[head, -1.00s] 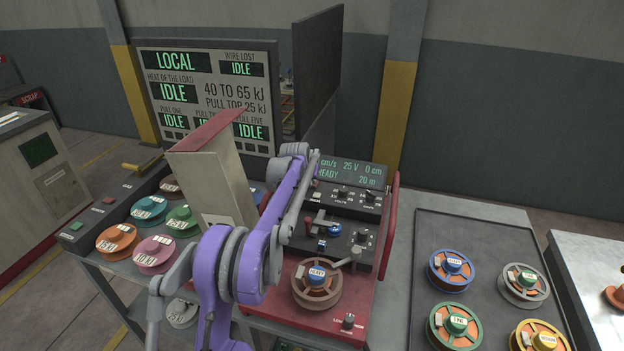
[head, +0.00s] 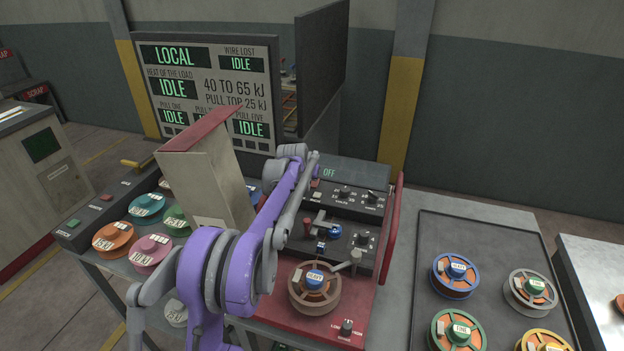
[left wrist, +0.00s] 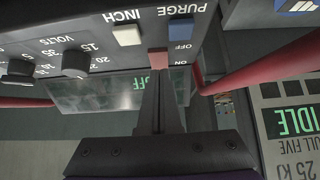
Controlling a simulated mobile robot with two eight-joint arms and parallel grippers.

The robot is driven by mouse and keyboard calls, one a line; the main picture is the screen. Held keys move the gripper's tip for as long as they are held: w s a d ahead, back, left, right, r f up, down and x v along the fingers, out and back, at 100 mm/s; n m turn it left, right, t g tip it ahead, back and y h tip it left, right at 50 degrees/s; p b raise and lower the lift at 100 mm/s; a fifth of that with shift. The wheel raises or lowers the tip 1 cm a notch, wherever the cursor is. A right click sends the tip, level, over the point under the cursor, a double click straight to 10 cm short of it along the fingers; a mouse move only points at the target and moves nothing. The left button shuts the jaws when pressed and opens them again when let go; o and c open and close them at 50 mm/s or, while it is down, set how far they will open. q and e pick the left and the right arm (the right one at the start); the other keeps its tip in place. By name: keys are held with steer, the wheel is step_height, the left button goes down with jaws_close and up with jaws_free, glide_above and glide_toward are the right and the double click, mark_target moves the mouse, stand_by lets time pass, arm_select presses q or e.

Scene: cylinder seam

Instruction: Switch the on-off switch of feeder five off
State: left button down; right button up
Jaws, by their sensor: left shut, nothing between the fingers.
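Feeder five's black control panel (left wrist: 100,40) fills the upper left wrist view, upside down. Its red on-off switch (left wrist: 158,58) sits beside the OFF and ON labels, partly hidden by my fingers. My left gripper (left wrist: 158,82) is shut and empty, its tips at the switch; whether they touch cannot be told. The feeder's display (head: 328,173) reads OFF in the head view; part of OFF also shows in the left wrist view (left wrist: 150,83). My right gripper is not in view.
A white inch button (left wrist: 126,35) and blue purge button (left wrist: 181,30) sit near the switch. A red guard bar (left wrist: 255,68) runs beside the panel. A tall beige box (head: 205,180) stands left of my arm. A tray of spools (head: 480,230) lies right.

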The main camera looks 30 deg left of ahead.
mark_target(312, 190)
arm_select(q)
steer(key=r, duration=0.2)
steer(key=r+p, duration=0.1)
steer(key=r, duration=0.2)
steer(key=shift+s+d, duration=0.2)
steer(key=s+d+r, duration=0.1)
steer(key=s+r, duration=0.4)
steer(key=s, duration=0.2)
steer(key=shift+s+d+b, duration=0.25)
steer(key=shift+s+b, duration=0.05)
steer(key=shift+b, duration=0.15)
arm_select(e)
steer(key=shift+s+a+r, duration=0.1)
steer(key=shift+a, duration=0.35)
arm_select(q)
steer(key=shift+s, duration=0.1)
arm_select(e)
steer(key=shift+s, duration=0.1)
